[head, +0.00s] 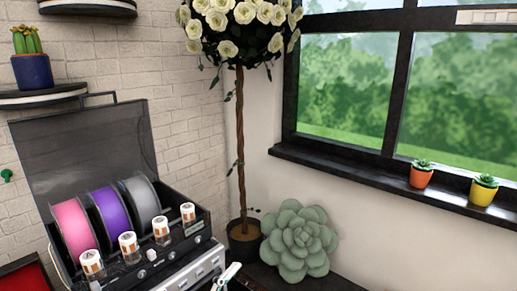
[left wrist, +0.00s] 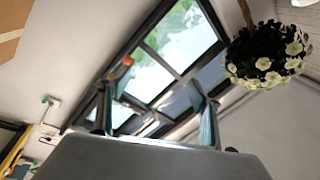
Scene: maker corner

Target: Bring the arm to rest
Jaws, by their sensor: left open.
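My left gripper (left wrist: 159,76) shows in the left wrist view, with its two fingers spread apart and nothing between them. Behind the fingers are the window and the wall, seen tilted. I cannot make out the left arm in the head view.
An open black case (head: 83,150) with pink, purple and grey spools and several small jars stands at the lower left. A potted rose tree (head: 239,155) and a large succulent (head: 300,240) stand beside it. Two small pots, orange (head: 420,179) and yellow (head: 482,194), sit on the windowsill (head: 350,170).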

